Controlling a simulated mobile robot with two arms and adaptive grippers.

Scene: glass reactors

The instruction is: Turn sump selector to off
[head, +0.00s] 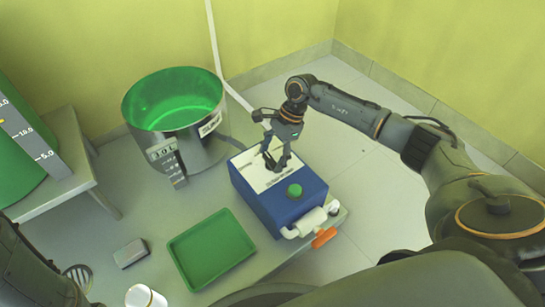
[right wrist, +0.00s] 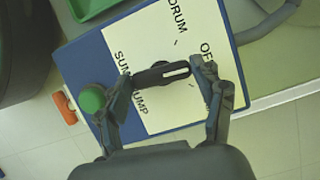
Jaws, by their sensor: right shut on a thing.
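The sump selector is a dark bar-shaped knob (right wrist: 160,75) with a white pointer mark, on a white label plate (right wrist: 150,118). The plate is on top of a blue box (head: 285,207). My right gripper (head: 276,163) is over the plate; in the right wrist view (right wrist: 163,77) its fingers are shut on the two ends of the knob. The white mark is on the knob's right half and points right, towards the partly hidden "OF…" lettering. "DRUM" is printed above, and partly hidden sump lettering is on the left. My left gripper does not show; only a dark part of my arm is at lower left.
A green button (head: 294,190) is on the box beside the plate. A white pipe with an orange handle (head: 324,237) is at its front. A steel vessel with green inside (head: 172,103), a green tray (head: 212,248), a grey block (head: 130,253) and a white cup (head: 146,297) stand nearby.

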